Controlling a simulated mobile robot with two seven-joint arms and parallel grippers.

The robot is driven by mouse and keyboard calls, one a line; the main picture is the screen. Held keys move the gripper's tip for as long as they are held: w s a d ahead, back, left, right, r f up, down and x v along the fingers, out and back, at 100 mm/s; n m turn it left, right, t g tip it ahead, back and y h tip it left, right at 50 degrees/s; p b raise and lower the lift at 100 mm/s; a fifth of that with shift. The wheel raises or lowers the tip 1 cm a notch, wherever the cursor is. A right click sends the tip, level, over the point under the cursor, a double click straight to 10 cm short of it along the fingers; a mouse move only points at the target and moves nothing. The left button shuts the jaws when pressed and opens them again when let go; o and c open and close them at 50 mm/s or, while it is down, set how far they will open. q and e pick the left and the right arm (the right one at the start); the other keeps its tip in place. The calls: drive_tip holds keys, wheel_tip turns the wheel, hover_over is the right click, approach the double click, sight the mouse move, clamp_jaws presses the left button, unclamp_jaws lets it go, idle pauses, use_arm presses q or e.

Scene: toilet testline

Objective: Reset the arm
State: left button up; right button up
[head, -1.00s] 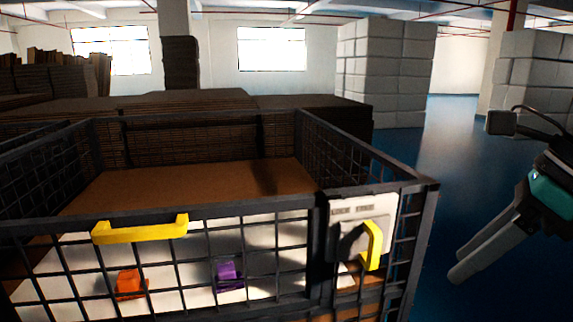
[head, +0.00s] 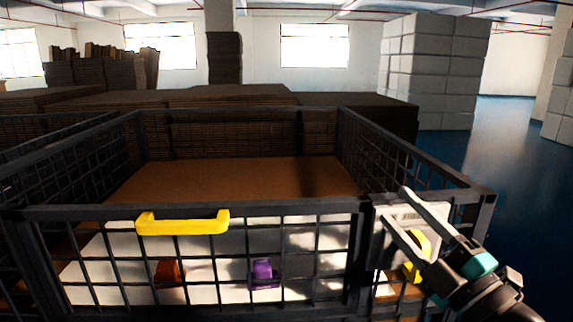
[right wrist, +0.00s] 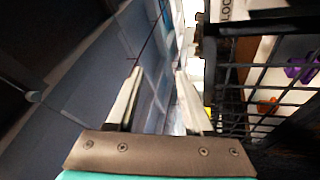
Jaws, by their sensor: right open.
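My right gripper (head: 396,218) is at the right in the head view, in front of the cage's latch plate. Its two pale fingers are apart with nothing between them. In the right wrist view the open fingers (right wrist: 155,85) point forward beside the mesh cage. The white latch plate (head: 437,216) with a yellow handle (head: 419,245) sits at the cage's front right corner, partly hidden by the gripper. I cannot tell whether the gripper touches it. My left gripper is not in view.
The black mesh cage (head: 280,207) has a yellow bar handle (head: 183,223) on its front. Behind the mesh are an orange item (head: 170,273) and a purple item (head: 264,273). Pallet stacks stand behind. Wrapped white blocks (head: 435,72) stand at the right, with open blue floor beyond.

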drive_tip(key=s+d+f+m+g+h, duration=0.25)
drive_tip(key=f+m+h, duration=0.3)
drive_tip(key=f, duration=0.35)
drive_tip(key=s+d+f+m+g+h, duration=0.1)
drive_tip(key=d+f+m+g+h, duration=0.2)
drive_tip(key=f+m+h, duration=0.35)
drive_tip(key=s+a+f+m+g+y, duration=0.25)
drive_tip(key=s+f+g, duration=0.25)
drive_tip(key=s+f, duration=0.4)
drive_tip(key=s+a+f+m+g+y, duration=0.1)
drive_tip(key=s+a+f+m+g, duration=0.25)
drive_tip(key=s+f+g, duration=0.45)
drive_tip(key=s+f+b, duration=0.1)
drive_tip(key=s+f, duration=0.1)
drive_tip(key=f, duration=1.1)
drive_tip(key=s+f, duration=0.2)
drive_tip(key=f, duration=1)
drive_tip(key=s+d+f+b, duration=0.1)
drive_tip(key=s+d+f, duration=0.1)
drive_tip(key=s+f, duration=1.3)
drive_tip(key=shift+s+d+n, duration=0.15)
drive_tip(key=shift+n, duration=0.15)
